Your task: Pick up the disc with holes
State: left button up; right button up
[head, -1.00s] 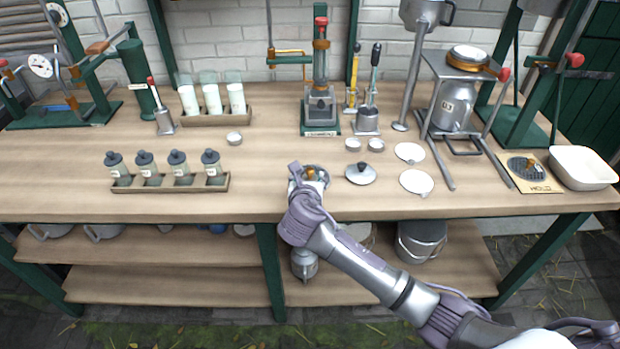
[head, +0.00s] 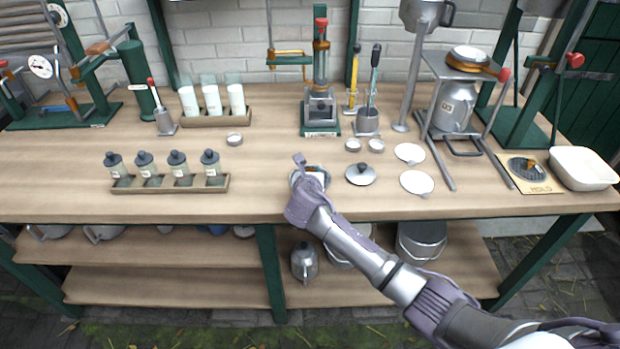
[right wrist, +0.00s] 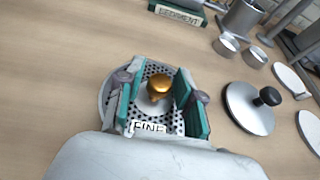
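The disc with holes (right wrist: 170,118) lies on the bench in the right wrist view, grey and perforated, with a brass knob (right wrist: 158,86) and a label reading FINE. In the head view only part of the disc (head: 318,169) shows, as my right gripper covers the rest. My right gripper (right wrist: 160,80) is open above the disc, one green-padded finger on each side of the knob. Gaps show between the pads and the knob. My left gripper is in neither view.
A lidded dish or cover with a black knob (head: 361,174) lies just right of the disc, with pale flat discs (head: 416,182) beyond. Another perforated disc (head: 527,167) sits on the HOLD board (head: 541,186). A bottle rack (head: 128,187) stands left; bench between is clear.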

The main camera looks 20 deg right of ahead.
grip_shut()
jog(key=shift+r, duration=0.5)
jog(key=r, duration=0.2)
jog(key=d+r, duration=0.1)
jog(key=shift+r+p, duration=0.3)
jog(key=shift+r, duration=0.1)
jog(key=s+d+r, duration=0.2)
jog(key=d+r, duration=0.4)
jog(key=d, duration=0.5)
jog(key=s+a+n+y, duration=0.2)
jog(key=s+a, duration=0.4)
jog(key=s, duration=0.5)
jog(key=s+a+n+y, duration=0.2)
jog(key=s+a, duration=0.5)
jog(key=s, duration=0.3)
jog(key=shift+s+a+r+t+y, duration=0.15)
jog(key=shift+s+r+t+y, duration=0.15)
jog(key=shift+s+r+t, duration=0.15)
